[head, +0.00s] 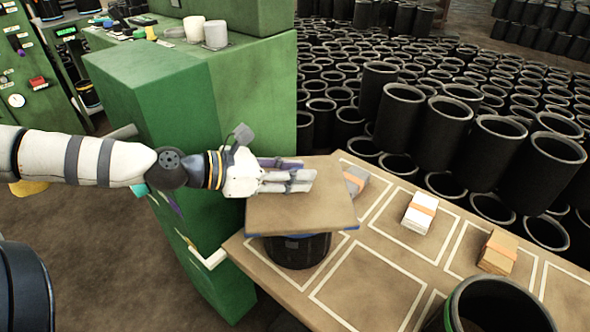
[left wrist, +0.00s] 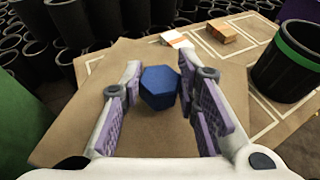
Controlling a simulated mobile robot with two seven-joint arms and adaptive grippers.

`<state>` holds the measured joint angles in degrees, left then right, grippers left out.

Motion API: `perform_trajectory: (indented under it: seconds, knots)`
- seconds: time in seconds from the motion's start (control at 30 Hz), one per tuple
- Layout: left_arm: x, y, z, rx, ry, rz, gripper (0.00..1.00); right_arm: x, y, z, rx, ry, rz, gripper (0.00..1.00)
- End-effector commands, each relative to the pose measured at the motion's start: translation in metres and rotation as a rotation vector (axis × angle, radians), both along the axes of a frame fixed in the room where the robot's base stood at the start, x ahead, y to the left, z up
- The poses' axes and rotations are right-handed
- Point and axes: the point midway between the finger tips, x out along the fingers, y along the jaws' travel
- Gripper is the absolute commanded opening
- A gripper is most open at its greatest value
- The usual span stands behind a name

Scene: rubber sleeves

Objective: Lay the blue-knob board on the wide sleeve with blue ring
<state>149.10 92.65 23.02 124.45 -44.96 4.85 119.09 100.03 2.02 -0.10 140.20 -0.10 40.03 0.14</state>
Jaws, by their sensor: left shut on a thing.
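The blue-knob board (head: 300,215) is a flat brown square over a black sleeve (head: 297,250) at the table's left end. The board covers the top of this sleeve, so its ring is hidden, and I cannot tell whether board and sleeve touch. Bits of blue show under the board's front corners. My left gripper (head: 300,180) is over the board, shut on its blue knob (left wrist: 160,88), which stands between the purple-padded fingers (left wrist: 165,100) in the left wrist view. My right gripper is not in view.
A black sleeve with a green ring (head: 458,308) stands at the table's front right. Banded bundles, one white (head: 420,213), one brown (head: 498,252) and one grey (head: 355,180), lie on the marked table (head: 365,290). A green cabinet (head: 165,105) stands left; many black sleeves stand behind.

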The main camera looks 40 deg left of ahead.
Motion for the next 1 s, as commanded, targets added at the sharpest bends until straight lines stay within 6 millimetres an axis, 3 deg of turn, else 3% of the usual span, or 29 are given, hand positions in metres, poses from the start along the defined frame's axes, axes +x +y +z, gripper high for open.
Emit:
perform_trajectory:
  seconds: [0.13, 0.17, 0.27, 0.83, 1.0]
  knots:
    - [0.000, 0.000, -0.003, -0.001, -0.001, 0.000, 0.00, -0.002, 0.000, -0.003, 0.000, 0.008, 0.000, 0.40]
    - [0.000, 0.000, -0.003, 0.000, -0.001, 0.000, 0.31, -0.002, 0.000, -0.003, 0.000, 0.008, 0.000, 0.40]
    - [0.000, 0.000, -0.002, 0.000, -0.002, 0.000, 0.52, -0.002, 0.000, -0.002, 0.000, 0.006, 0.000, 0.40]
    - [-0.011, 0.007, -0.001, -0.003, 0.008, 0.003, 0.52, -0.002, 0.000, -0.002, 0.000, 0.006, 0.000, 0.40]
    - [-0.043, 0.028, 0.000, -0.002, 0.005, 0.008, 0.52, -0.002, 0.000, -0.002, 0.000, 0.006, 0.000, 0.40]
